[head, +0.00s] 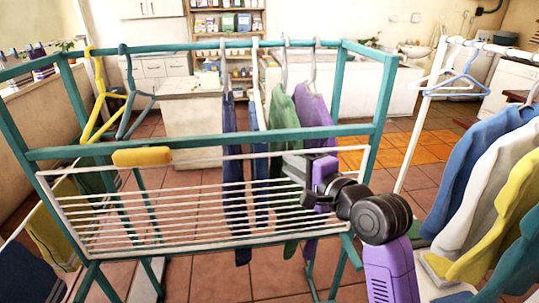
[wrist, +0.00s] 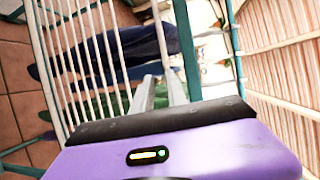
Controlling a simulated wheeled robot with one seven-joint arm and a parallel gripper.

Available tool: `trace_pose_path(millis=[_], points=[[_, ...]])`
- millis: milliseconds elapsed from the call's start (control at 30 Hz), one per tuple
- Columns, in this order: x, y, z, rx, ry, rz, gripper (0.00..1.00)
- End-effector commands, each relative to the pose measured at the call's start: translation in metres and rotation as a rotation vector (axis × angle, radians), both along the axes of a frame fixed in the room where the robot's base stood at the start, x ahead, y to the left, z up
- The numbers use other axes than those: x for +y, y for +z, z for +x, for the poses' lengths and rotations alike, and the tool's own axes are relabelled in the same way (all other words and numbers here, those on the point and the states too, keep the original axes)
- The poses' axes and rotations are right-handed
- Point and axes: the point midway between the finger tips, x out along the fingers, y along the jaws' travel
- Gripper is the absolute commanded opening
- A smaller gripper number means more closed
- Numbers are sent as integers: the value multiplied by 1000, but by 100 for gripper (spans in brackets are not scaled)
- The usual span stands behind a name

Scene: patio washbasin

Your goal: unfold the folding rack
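The folding rack is a white wire panel (head: 185,238) with several thin bars, slanting across the front of a teal frame (head: 215,148) in the head view. Its white bars (wrist: 88,42) also show at the left of the wrist view. My gripper (head: 296,166) is at the panel's upper right part, with its purple body close to the rack's right end. In the wrist view its purple body and black edge (wrist: 160,125) fill the bottom. The fingertips are not clear, so I cannot tell whether they touch or hold the rack.
Yellow and teal hangers (head: 98,95) and hanging clothes (head: 285,115) are on the teal frame behind the panel. A yellow block (head: 142,157) is at the panel's top edge. A white rail (head: 424,110) with several garments (head: 478,165) stands at the right. Tiled floor shows between.

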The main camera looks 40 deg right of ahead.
Motion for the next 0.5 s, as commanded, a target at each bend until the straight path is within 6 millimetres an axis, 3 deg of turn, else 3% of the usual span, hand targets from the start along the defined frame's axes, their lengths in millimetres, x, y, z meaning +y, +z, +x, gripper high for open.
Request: trace_pose_path(millis=[100, 267, 500], points=[[-14, 10, 0, 7, -8, 21, 18], [-19, 12, 5, 12, -9, 33, 18], [-25, 7, 36, 14, -9, 31, 18]])
